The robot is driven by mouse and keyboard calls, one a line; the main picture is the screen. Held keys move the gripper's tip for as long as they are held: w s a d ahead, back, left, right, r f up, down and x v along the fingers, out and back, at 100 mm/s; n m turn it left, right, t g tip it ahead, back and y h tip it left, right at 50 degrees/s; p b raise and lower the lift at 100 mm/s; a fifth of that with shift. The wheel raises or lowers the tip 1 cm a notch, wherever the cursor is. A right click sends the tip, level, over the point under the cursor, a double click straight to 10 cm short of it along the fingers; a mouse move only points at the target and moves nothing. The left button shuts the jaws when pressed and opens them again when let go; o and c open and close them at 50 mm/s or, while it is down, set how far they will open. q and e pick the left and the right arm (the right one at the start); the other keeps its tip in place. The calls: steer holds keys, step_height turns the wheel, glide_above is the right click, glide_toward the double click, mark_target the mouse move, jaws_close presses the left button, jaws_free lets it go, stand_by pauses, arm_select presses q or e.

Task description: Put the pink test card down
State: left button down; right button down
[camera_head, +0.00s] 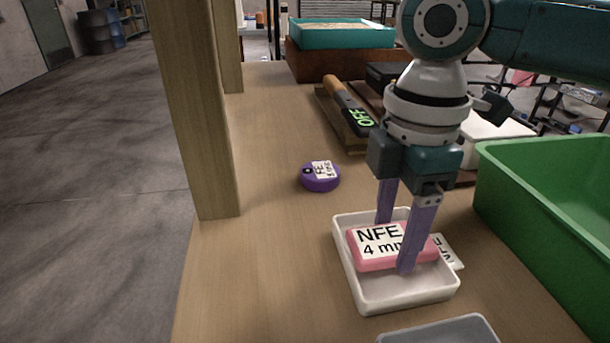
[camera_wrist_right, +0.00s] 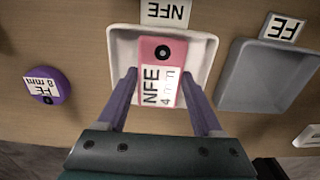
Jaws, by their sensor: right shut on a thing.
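The pink test card (camera_head: 375,264) is a flat pink block with a white label reading NFE 4 mm. It is within the rim of the white tray (camera_head: 410,299), roughly level; whether it touches the tray floor I cannot tell. My right gripper (camera_head: 395,247) points down into the tray, shut on the card with a purple finger on either side. The right wrist view shows the card (camera_wrist_right: 160,52) between the fingers and inside the white tray (camera_wrist_right: 204,45). My left gripper is not in view.
An NFE tag (camera_head: 449,254) lies beside the white tray. A grey tray (camera_head: 440,330) is close in front. A purple FE disc (camera_head: 318,184) stands to the left on bare wood. A green bin (camera_head: 530,220) is at right; the detector (camera_head: 350,110) lies behind. A wooden post (camera_head: 196,110) rises at left.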

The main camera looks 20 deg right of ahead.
mark_target(393, 239)
steer(key=shift+f, duration=0.8)
steer(key=shift+f, duration=0.2)
steer(key=shift+c, duration=0.2)
jaws_free()
step_height(393, 239, up, 12)
steer(key=p, duration=0.2)
steer(key=shift+r, duration=0.2)
